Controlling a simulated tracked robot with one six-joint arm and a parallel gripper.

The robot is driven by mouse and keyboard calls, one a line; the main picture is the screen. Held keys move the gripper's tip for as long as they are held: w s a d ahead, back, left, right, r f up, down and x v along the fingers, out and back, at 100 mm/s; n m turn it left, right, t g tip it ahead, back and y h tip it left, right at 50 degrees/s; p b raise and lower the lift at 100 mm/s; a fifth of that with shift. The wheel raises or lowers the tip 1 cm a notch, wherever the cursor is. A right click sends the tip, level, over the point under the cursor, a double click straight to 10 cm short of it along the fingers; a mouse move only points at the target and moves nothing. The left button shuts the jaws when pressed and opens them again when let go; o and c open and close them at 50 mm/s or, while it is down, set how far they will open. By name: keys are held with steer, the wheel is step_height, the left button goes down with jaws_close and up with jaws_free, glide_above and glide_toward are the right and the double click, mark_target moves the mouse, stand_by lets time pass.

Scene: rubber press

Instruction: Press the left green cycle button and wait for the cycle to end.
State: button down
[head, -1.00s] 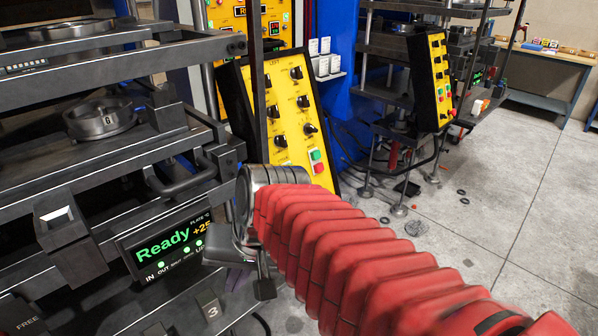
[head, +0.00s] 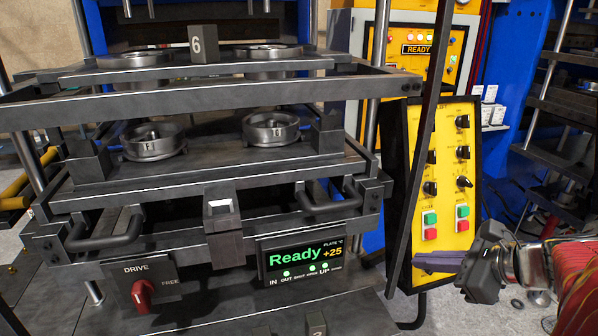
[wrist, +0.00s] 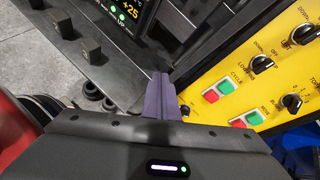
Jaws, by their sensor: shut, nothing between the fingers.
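The yellow control panel (head: 447,150) stands right of the press, with two button pairs low on it. The left green cycle button (head: 430,218) sits above a red button (head: 430,234); the wrist view shows this green button (wrist: 227,87) near a CYCLE label. The right green button (head: 462,212) shows in the wrist view too (wrist: 254,117). My gripper (head: 418,262) is shut and empty, its purple fingers below the left buttons in the head view. In the wrist view the fingertips (wrist: 160,75) lie left of the buttons, apart from them. The display (head: 303,258) reads Ready and +25.
The press (head: 225,88) fills the left, with round moulds (head: 153,142) on its plates and handles (head: 105,230) in front. A dark upright bar (head: 416,160) stands before the panel's left side. A red DRIVE knob (head: 144,292) is low on the press. Black selector knobs (head: 462,122) sit above the buttons.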

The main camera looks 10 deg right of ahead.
mark_target(433, 220)
steer(key=s+d+r+m+t+h, duration=0.1)
steer(key=s+d+r+m+t, duration=0.1)
steer(key=d+m, duration=0.2)
steer(key=s+d+r+m+t+h, duration=0.1)
steer(key=s+d+r+m+h, duration=0.1)
steer(key=d+m, duration=0.2)
steer(key=d, duration=0.3)
steer(key=shift+r+t, duration=0.35)
steer(key=shift+t, duration=0.05)
steer(key=shift+w, duration=0.1)
steer(key=shift+x, duration=7)
steer(key=shift+d, duration=0.1)
